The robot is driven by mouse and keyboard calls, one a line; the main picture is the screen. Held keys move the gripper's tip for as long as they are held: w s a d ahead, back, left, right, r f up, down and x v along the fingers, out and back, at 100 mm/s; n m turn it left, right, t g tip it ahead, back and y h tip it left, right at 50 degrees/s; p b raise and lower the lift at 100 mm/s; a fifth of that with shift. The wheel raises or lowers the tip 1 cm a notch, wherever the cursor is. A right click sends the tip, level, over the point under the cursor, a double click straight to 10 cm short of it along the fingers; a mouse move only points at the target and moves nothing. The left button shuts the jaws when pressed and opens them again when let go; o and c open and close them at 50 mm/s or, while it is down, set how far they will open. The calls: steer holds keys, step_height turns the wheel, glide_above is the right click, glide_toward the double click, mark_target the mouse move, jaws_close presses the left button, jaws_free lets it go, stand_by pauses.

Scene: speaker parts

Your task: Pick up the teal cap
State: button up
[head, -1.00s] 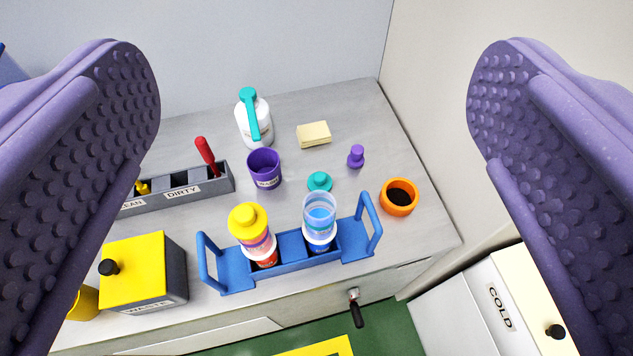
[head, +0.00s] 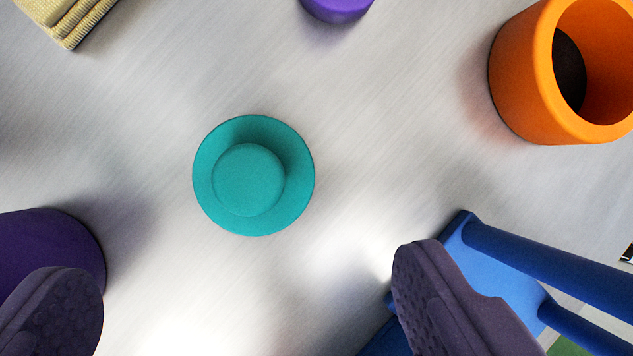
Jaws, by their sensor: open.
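The teal cap (head: 253,177) lies on the grey worktop near the middle of the head view, seen from almost straight above. It has a wide round base and a smaller round knob on top. My gripper (head: 245,305) is open, with its two purple padded fingers at the lower left and lower right of the view. The cap shows above and between the fingertips in the picture, and nothing is between the fingers.
An orange cup (head: 520,75) stands at the upper right. The blue carrier (head: 510,275) is partly behind my right finger, and a purple cup (head: 50,245) is by my left finger. A yellow pad (head: 75,15) and a purple object (head: 337,8) lie at the top edge. Bare worktop surrounds the cap.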

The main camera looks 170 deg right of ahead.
mark_target(247, 185)
steer(key=b+x, duration=0.1)
steer(key=x, duration=0.1)
steer(key=b+x, duration=0.1)
steer(key=x, duration=0.2)
steer(key=b+x, duration=0.2)
steer(key=x, duration=0.1)
steer(key=shift+w+d, duration=0.15)
steer(key=shift+w, duration=0.2)
steer(key=c, duration=1.1)
steer(key=shift+r, duration=0.15)
